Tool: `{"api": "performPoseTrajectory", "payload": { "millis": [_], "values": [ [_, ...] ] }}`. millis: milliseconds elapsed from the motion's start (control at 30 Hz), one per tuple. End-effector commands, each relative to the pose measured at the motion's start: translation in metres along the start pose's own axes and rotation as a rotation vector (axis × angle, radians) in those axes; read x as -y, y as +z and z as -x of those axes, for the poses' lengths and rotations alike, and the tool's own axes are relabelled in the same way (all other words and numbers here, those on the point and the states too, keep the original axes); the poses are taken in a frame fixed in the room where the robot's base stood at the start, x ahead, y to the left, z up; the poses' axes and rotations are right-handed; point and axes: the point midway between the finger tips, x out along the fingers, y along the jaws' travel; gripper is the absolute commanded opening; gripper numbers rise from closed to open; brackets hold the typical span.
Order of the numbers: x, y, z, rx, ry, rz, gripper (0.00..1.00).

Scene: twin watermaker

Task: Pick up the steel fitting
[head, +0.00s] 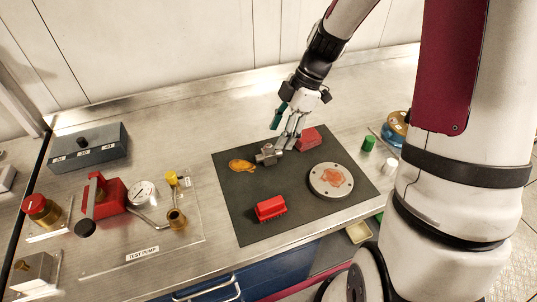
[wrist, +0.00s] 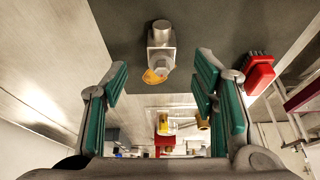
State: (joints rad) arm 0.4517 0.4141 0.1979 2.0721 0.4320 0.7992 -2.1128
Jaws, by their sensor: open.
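The steel fitting (head: 267,155) is a small grey metal piece lying on the dark mat (head: 240,205) in the head view. In the wrist view the fitting (wrist: 161,47) shows a round stub and a blocky body, near the top centre. My gripper (head: 284,137) is just above and beside the fitting, coming down from the upper right. In the wrist view my gripper (wrist: 163,72) has its green-padded fingers spread wide, with nothing held between them. The fitting lies beyond the fingertips, between their lines. Whether a finger touches it cannot be told.
On the mat are an orange patch (head: 241,165), a red brush (head: 271,208), a white flanged disc (head: 331,180) and a red block (head: 307,138) close to my gripper. Green (head: 368,143) and white (head: 391,165) caps stand right. The test pump panel (head: 150,240) is left.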

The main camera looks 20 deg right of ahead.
Motion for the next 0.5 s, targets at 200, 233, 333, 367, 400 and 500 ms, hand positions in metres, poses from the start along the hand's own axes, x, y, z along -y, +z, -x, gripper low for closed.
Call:
{"api": "performPoseTrajectory", "payload": {
  "millis": [200,233,333,367,400,500],
  "values": [
    [0.000,0.000,-0.020,0.001,0.000,-0.001,0.53],
    [0.000,-0.001,-0.021,0.001,0.000,-0.001,0.53],
    [0.002,-0.003,-0.029,0.000,-0.003,-0.001,0.53],
    [0.002,-0.003,-0.034,0.000,-0.003,-0.001,0.53],
    [0.003,-0.004,-0.039,0.000,-0.005,0.000,0.53],
    [0.004,-0.007,-0.054,0.001,-0.004,0.000,0.53]
  ]
}}
